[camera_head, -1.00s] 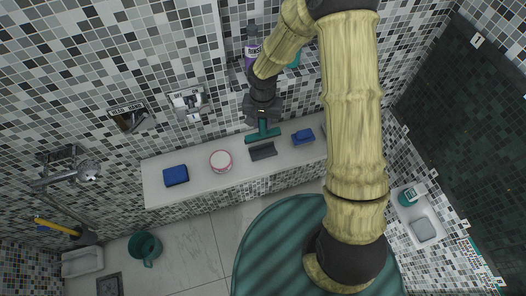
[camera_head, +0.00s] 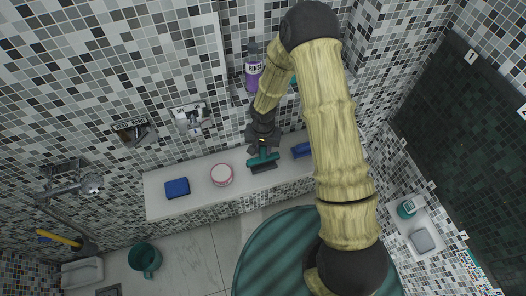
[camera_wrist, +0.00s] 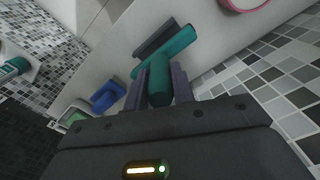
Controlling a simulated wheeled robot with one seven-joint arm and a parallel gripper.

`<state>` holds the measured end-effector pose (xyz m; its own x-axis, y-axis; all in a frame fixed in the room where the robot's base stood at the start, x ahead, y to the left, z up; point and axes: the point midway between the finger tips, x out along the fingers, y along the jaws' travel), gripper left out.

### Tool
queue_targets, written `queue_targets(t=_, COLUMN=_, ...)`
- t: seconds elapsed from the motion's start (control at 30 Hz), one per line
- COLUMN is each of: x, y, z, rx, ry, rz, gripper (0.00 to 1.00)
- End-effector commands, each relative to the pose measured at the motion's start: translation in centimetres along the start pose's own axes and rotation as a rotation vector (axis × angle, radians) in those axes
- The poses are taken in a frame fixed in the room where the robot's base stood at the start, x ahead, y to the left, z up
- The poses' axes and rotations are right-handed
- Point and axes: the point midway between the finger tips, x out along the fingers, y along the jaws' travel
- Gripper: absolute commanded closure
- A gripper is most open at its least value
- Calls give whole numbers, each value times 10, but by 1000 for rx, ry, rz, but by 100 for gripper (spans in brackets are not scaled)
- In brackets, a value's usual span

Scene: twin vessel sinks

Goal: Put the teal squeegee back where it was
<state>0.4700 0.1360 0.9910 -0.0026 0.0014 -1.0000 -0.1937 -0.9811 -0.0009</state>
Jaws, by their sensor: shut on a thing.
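The teal squeegee (camera_head: 263,158) is held in my gripper (camera_head: 262,142) above the white ledge. In the wrist view my gripper (camera_wrist: 160,85) is shut on the handle of the squeegee (camera_wrist: 178,47), and the teal crossbar points away from me. I cannot tell whether squeegee and bar touch.
On the white ledge (camera_head: 205,190) a pink-rimmed round container (camera_head: 221,175) and a dark blue block (camera_head: 177,188) stand to the left. A blue item (camera_head: 302,150) is close on the right. A purple bottle (camera_head: 252,72) stands in the wall niche behind.

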Motion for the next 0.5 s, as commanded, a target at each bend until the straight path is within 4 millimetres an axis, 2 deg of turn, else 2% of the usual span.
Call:
queue_targets(t=0.2, x=25, y=0, z=0, rx=-1, ry=-2, rz=2, gripper=93)
queue_targets(t=0.5, x=29, y=0, z=0, rx=-2, ry=0, rz=0, gripper=93)
